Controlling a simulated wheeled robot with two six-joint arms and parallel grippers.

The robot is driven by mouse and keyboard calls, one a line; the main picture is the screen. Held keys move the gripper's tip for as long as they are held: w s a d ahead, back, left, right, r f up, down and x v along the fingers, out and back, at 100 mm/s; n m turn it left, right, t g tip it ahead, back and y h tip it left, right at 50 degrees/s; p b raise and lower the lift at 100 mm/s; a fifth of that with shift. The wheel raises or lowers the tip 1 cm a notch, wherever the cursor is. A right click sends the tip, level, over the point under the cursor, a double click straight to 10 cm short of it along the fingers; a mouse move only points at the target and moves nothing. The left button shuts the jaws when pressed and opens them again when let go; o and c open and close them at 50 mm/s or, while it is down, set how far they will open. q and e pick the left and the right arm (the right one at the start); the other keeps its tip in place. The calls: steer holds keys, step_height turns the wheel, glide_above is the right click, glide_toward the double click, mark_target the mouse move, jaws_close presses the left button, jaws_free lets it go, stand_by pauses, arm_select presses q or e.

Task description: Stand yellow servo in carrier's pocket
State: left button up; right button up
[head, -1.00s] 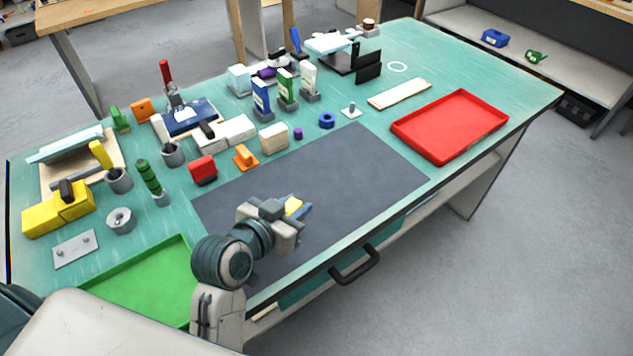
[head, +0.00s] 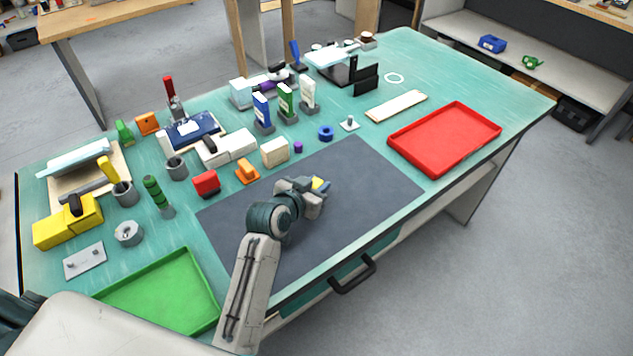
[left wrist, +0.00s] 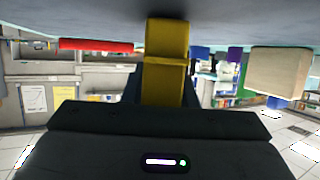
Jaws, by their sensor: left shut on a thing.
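The yellow servo (head: 319,184) is in the jaws of my left gripper (head: 316,190), over the far part of the dark mat. In the left wrist view the yellow servo (left wrist: 166,62) stands out between the fingers, and the gripper is shut on it. Its far end lies close to the grey surface at the top of that picture; I cannot tell if it touches. I cannot tell for sure which thing is the carrier, and no pocket shows clearly. My right gripper is not in view.
Beyond the dark mat (head: 375,200) stand a beige block (head: 274,152), an orange piece (head: 247,173), a purple piece (head: 298,146) and a blue ring (head: 325,133). A red tray (head: 446,170) lies right, a green tray (head: 165,290) left. Most of the mat is clear.

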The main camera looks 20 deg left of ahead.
arm_select(q)
steer(key=shift+f, duration=0.2)
steer(key=o, duration=1)
steer(key=shift+r, duration=0.1)
